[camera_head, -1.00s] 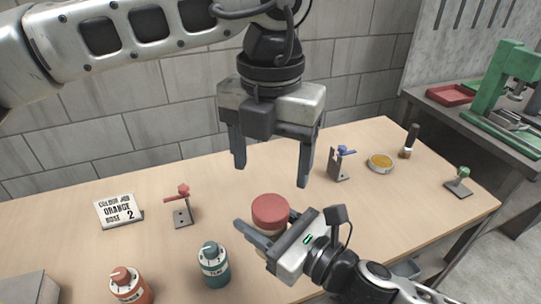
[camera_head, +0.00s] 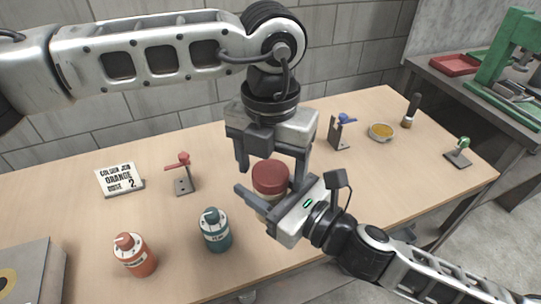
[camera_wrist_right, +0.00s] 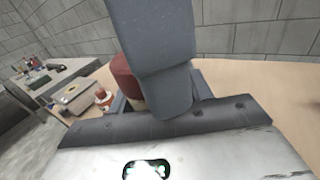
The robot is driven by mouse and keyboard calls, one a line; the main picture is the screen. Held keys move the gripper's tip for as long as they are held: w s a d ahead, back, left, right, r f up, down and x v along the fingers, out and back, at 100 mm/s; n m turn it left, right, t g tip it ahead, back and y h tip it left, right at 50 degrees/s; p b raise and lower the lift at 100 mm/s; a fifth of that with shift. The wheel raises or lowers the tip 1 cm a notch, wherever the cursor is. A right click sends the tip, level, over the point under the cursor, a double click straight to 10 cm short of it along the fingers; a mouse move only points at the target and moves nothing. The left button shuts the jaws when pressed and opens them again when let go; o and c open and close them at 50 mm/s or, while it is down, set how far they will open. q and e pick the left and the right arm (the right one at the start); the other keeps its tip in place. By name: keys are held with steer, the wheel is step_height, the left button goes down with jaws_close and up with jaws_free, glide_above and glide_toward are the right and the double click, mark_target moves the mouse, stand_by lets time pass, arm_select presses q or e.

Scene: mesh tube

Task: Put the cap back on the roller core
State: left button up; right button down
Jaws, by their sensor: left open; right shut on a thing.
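A cylinder with a dark red top (camera_head: 270,178) and a pale lower body (camera_head: 264,203) stands upright over the table, and I take these for the cap and roller core. The red top rests on the pale body. My right gripper (camera_head: 266,203) is shut on the pale body from the right and partly hides it. In the right wrist view the red top (camera_wrist_right: 124,78) shows behind a grey finger. My left gripper (camera_head: 270,172) is open, pointing down, its fingers either side of the red top. I cannot tell whether they touch it.
An orange bottle (camera_head: 135,256) and a teal bottle (camera_head: 215,231) stand at the front. A sign (camera_head: 119,180) and red-topped stand (camera_head: 182,175) are left. A blue-topped stand (camera_head: 339,132), yellow dish (camera_head: 381,131), brush (camera_head: 411,112) and green-topped stand (camera_head: 459,152) are right.

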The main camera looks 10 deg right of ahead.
arm_select(q)
steer(key=c, duration=1)
steer(key=m, duration=1.1)
steer(key=shift+m, duration=0.3)
steer(key=o, duration=1.1)
steer(key=shift+c, duration=0.2)
steer(key=shift+r, duration=0.1)
steer(key=shift+r, duration=2.15)
steer(key=shift+c, duration=0.3)
